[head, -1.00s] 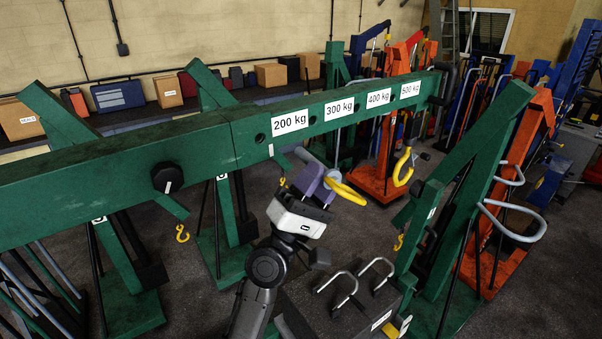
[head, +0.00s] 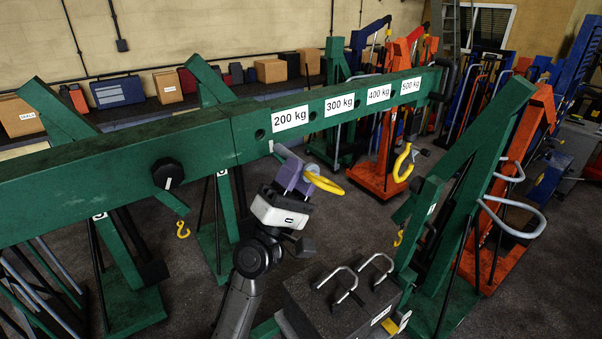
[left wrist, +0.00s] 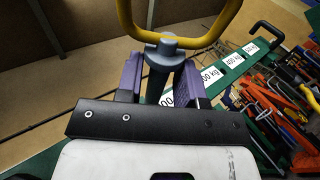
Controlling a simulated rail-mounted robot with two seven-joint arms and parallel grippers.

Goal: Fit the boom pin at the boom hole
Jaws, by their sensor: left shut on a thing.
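The boom pin has a blue-grey shaft (head: 282,151) and a yellow ring handle (head: 323,184). My left gripper (head: 294,178), with purple fingers, is shut on the pin just below the green boom (head: 205,144) in the head view. The shaft's tip points up and left, near the boom's lower edge; I cannot tell whether it touches. In the left wrist view the pin (left wrist: 160,68) stands between the fingers (left wrist: 163,85), with the yellow ring (left wrist: 180,42) beyond. An open boom hole (head: 260,134) shows left of the 200 kg label (head: 291,119). My right gripper is not in view.
A yellow hook (head: 403,164) hangs near the boom's far end. A dark block with grey handles (head: 345,300) stands below right of my gripper. Green uprights (head: 462,190) and orange jacks (head: 515,185) crowd the right. A black knob (head: 167,173) sits on the boom.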

